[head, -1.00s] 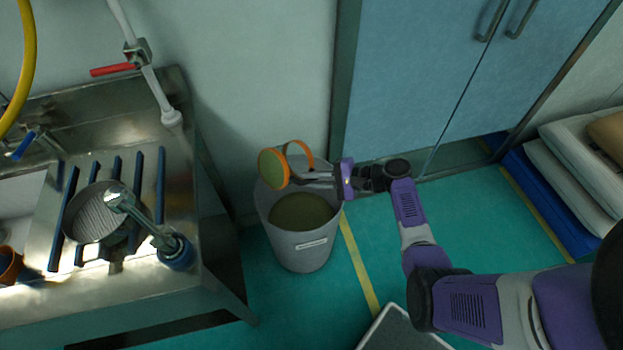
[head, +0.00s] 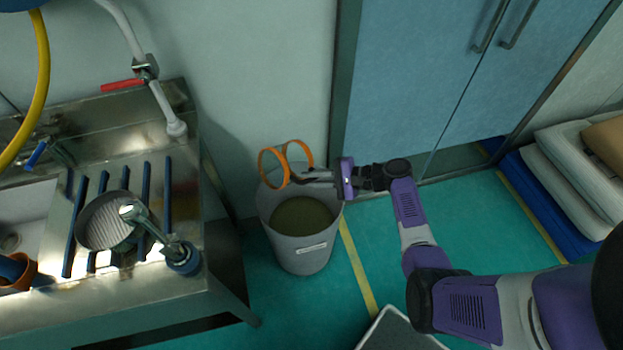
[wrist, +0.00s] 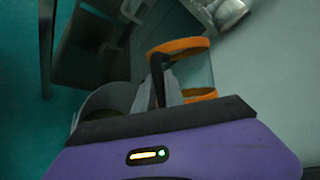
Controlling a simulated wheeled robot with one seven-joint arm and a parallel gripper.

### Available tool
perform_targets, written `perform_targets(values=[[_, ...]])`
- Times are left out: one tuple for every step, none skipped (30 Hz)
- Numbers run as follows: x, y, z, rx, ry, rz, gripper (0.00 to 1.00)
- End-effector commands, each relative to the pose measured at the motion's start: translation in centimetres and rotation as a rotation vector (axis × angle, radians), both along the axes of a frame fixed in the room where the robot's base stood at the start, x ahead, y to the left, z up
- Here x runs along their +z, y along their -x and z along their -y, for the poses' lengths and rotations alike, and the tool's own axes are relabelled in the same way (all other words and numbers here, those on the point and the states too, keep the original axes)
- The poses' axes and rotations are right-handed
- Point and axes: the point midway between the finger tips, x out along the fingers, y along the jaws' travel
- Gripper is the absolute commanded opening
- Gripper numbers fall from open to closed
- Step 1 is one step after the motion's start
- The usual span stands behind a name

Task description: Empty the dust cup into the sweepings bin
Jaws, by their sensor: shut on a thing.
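The dust cup (head: 287,164) is a clear cylinder with an orange rim at each end. It lies on its side above the back left of the sweepings bin. It looks empty and see-through. My gripper (head: 308,177) is shut on it from the right. In the wrist view the cup (wrist: 192,72) shows beyond my gripper (wrist: 168,85), with both orange rims visible. The sweepings bin (head: 297,256) is a grey round bin with a label, standing on the floor. Olive-brown dust (head: 300,216) fills much of its visible inside.
A steel sink bench (head: 110,296) with blue bars and a round sieve pan (head: 105,231) stands at left. Blue cabinet doors (head: 420,90) rise behind my arm. Stacked sacks (head: 570,180) lie at right. Green floor is clear around the bin's right side.

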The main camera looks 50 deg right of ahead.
Motion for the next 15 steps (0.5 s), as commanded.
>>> perform_targets(values=[[1.2,0.0,0.0,0.001,0.0,0.002,0.0],[1.5,0.0,0.0,0.0,0.001,0.001,0.0],[1.9,0.0,0.0,0.0,0.001,0.001,0.0],[2.2,0.0,0.0,0.0,0.001,0.001,0.0],[2.4,0.0,0.0,0.0,0.001,0.001,0.0],[2.6,0.0,0.0,0.0,0.001,0.001,0.0],[2.6,0.0,0.0,-0.001,0.0,0.001,0.0],[2.6,0.0,0.0,-0.001,0.0,0.001,0.0],[2.5,0.0,0.0,-0.001,0.0,0.001,0.0],[2.5,0.0,0.0,-0.001,0.0,0.001,0.0],[2.4,0.0,0.0,-0.001,0.0,0.001,0.0],[2.4,0.0,0.0,-0.001,0.0,0.001,0.0],[2.4,0.0,0.0,-0.001,0.0,0.001,0.0],[2.4,0.0,0.0,-0.001,0.0,0.001,0.0],[2.4,0.0,0.0,-0.001,0.0,0.001,0.0]])
